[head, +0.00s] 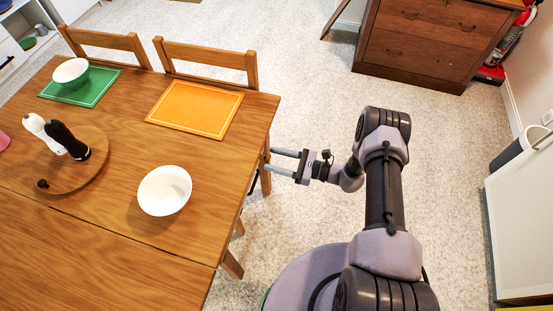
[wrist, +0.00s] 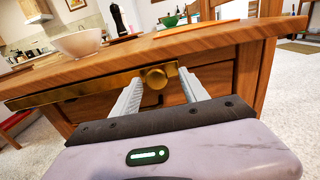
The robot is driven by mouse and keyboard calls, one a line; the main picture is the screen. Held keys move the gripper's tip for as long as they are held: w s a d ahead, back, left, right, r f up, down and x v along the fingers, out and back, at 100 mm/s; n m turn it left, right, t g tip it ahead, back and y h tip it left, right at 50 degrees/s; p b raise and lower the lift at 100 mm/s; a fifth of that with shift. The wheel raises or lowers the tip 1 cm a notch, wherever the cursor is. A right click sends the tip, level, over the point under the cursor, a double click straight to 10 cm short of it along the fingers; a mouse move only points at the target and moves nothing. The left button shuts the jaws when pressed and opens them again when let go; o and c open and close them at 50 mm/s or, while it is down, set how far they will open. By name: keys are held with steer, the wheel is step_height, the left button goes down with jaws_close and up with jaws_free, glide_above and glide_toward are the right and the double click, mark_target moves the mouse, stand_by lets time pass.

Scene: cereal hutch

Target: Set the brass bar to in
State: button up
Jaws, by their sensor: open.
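The brass bar (wrist: 88,88) runs under the tabletop edge in the wrist view, its left part reaching out past the wooden front. A round brass knob (wrist: 156,77) sits near its right end. My gripper (wrist: 160,76) is open, with one finger on each side of the knob; I cannot tell if either finger touches it. In the head view my gripper (head: 269,159) reaches left to the table's right edge, with its fingertips at the edge. The bar cannot be made out in the head view.
The wooden table (head: 207,215) holds a white bowl (head: 165,190), an orange mat (head: 195,109), a green mat (head: 96,92) with another bowl, and a round board with two mills. Chairs (head: 205,62) stand behind it. A drawer chest (head: 432,42) is at the back right. Carpet between is clear.

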steer(key=p+v, duration=0.2)
steer(key=v, duration=1.5)
steer(key=shift+d, duration=0.2)
steer(key=shift+s, duration=0.1)
steer(key=a+r+n+g+h, duration=0.3)
steer(key=r+n+g+h, duration=0.15)
steer(key=r, duration=0.85)
steer(key=a+r+n+g+h, duration=0.3)
steer(key=r+n, duration=0.3)
steer(key=r, duration=0.7)
steer(key=s+a+r+n+t+h, duration=0.1)
steer(key=s+r+n+t+h, duration=0.2)
steer(key=s+r, duration=0.4)
steer(key=s+a+r+n+t+h, duration=0.2)
steer(key=s+r+n+t+h, duration=0.2)
steer(key=s+r, duration=0.4)
steer(key=s, duration=0.2)
steer(key=shift+s+a, duration=0.3)
steer(key=shift+s, duration=0.05)
